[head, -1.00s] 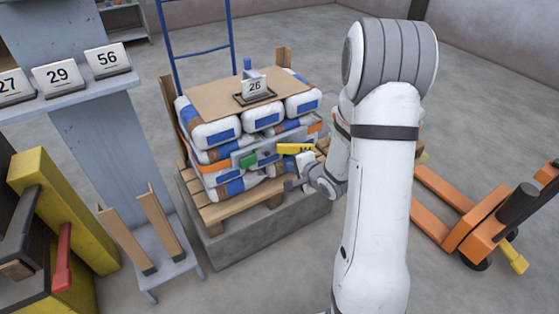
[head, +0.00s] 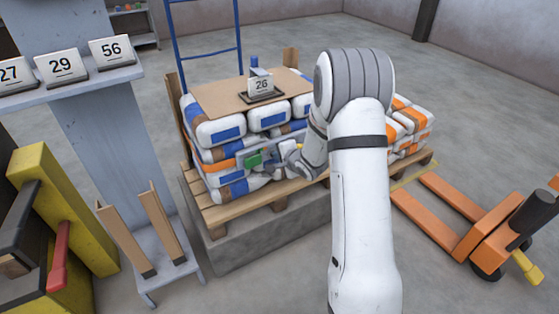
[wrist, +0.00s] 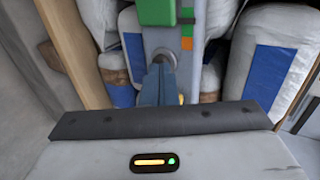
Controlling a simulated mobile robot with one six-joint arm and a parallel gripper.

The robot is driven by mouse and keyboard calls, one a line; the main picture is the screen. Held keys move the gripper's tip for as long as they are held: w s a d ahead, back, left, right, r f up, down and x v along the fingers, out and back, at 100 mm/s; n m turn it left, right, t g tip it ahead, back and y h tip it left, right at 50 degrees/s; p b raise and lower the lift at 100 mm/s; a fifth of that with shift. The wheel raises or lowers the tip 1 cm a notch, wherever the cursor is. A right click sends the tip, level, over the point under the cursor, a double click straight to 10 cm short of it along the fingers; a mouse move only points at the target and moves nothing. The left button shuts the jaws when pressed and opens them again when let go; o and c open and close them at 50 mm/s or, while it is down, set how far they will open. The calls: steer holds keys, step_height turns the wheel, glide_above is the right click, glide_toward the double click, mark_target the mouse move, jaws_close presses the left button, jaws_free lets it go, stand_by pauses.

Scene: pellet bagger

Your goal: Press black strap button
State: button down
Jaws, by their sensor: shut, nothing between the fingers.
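The grey strapping unit (head: 243,164) with its green block (head: 254,159) sits against the front of the stacked bags on the pallet. In the wrist view the green block (wrist: 157,11) is at the top, on the grey panel (wrist: 160,38). A dark rounded part (wrist: 164,54), possibly the black strap button, shows right at my fingertips and is mostly covered by them. My gripper (wrist: 158,70) is shut and empty, pointing at the panel just below the green block. I cannot tell whether it touches. In the head view my wrist partly covers the unit's right end.
White-and-blue bags (head: 221,131) fill the pallet (head: 250,203), topped by a cardboard sheet (head: 210,98) with a "26" sign (head: 262,86). A wooden corner board (wrist: 75,50) stands left of my gripper. An orange pallet jack (head: 470,240) is at right.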

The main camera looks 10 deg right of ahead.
steer(key=shift+w+a+r+p, duration=0.1)
steer(key=shift+w+a+p, duration=0.1)
steer(key=shift+w+p, duration=0.3)
steer(key=shift+w+a+r+p, duration=0.1)
steer(key=shift+w+a+p, duration=0.05)
steer(key=shift+w+p, duration=0.3)
steer(key=shift+s, duration=0.1)
steer(key=s+f+p+v, duration=0.1)
steer(key=p+v, duration=0.3)
steer(key=v, duration=0.9)
steer(key=shift+s+d+f, duration=0.25)
steer(key=shift+s+f, duration=0.05)
steer(key=shift+f, duration=0.1)
